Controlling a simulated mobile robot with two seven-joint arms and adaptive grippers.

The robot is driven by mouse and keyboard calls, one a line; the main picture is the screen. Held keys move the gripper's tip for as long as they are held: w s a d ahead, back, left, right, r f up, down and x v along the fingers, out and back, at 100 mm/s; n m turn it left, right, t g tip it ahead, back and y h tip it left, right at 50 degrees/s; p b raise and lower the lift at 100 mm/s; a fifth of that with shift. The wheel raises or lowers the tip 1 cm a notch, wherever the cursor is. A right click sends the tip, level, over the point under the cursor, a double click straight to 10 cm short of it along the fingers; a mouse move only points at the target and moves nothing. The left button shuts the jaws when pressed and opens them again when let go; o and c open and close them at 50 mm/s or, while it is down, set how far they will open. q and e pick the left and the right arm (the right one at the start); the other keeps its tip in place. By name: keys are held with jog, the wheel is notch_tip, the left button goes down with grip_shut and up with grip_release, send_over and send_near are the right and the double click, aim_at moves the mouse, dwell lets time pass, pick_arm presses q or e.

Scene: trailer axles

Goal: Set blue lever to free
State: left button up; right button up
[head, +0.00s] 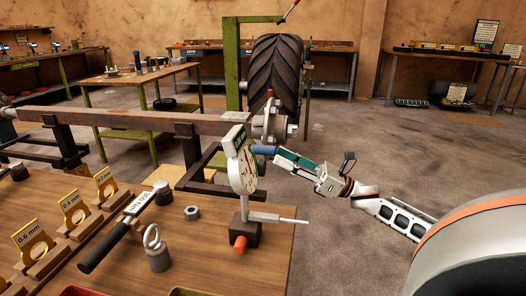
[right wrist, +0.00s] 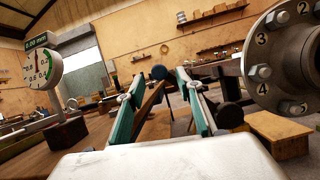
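The blue lever (head: 263,150) shows in the head view as a short blue cylinder beside the wheel hub, just left of my right gripper's tips. In the right wrist view its dark blue round end (right wrist: 158,72) appears between and beyond the fingertips. My right gripper (head: 279,157) points left at it. In the right wrist view the gripper's two teal fingers (right wrist: 159,84) stand apart with nothing visibly clamped. Whether they touch the lever I cannot tell. The lever's markings are not readable. My left gripper is not in view.
The hub (head: 270,124) with numbered bolts (right wrist: 260,73) is close to the gripper. A dial gauge (head: 243,165) on a stand is near the bench's (head: 185,245) right edge. The axle beam (head: 120,120) runs left; a large tire (head: 277,77) stands behind. Open floor lies right.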

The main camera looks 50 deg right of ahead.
aim_at(268, 150)
jog(key=shift+b+x, duration=0.3)
jog(key=shift+x, duration=2.45)
jog(key=shift+f, duration=0.1)
grip_shut()
